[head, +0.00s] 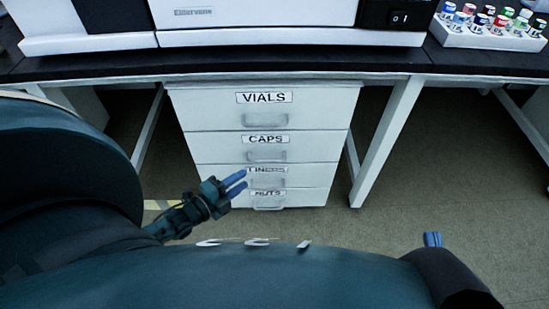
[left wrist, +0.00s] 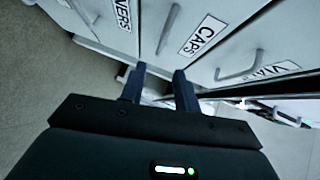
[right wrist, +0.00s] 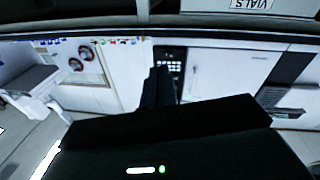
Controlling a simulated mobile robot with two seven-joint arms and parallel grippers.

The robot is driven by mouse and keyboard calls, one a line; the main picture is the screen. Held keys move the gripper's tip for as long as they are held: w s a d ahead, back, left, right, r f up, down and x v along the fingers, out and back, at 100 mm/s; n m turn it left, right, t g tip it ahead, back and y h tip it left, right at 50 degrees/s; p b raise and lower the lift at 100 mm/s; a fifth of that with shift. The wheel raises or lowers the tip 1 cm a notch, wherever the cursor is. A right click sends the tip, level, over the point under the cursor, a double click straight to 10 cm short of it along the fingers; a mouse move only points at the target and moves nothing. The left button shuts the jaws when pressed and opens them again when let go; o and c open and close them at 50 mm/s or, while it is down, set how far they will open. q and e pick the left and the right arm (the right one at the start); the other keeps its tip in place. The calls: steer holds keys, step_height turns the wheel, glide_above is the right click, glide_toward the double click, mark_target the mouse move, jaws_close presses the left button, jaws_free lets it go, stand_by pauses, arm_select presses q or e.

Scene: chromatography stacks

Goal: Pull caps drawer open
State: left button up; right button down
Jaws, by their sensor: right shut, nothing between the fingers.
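The caps drawer (head: 222,149) is the second from the top in a white drawer unit, with its CAPS label (head: 267,139) above a grey bar handle (head: 267,156). Its front looks flush with the others. My left gripper (head: 243,180) is open and empty, in front of the lower drawers in the head view. In the left wrist view, the caps handle (left wrist: 168,28) lies ahead of the two spread fingers (left wrist: 160,75), apart from them. My right gripper (head: 432,239) is shut and empty, low at the right. Its fingers are together in the right wrist view (right wrist: 160,80).
The vials drawer (head: 215,108) is above; the liners drawer (head: 225,176) and nuts drawer (head: 225,198) are below. The dark bench top (head: 300,67) overhangs the unit, with a white bench leg (head: 388,140) at right. A rack of coloured vials (head: 490,38) stands on the bench.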

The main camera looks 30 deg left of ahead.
mark_target(269, 161)
arm_select(q)
steer(key=b+x, duration=0.4)
steer(key=x, duration=0.8)
arm_select(e)
steer(key=shift+a+t+y, duration=0.4)
steer(key=shift+a+y, duration=0.1)
steer(key=shift+y, duration=0.1)
arm_select(q)
steer(key=shift+c, duration=0.5)
jaws_close()
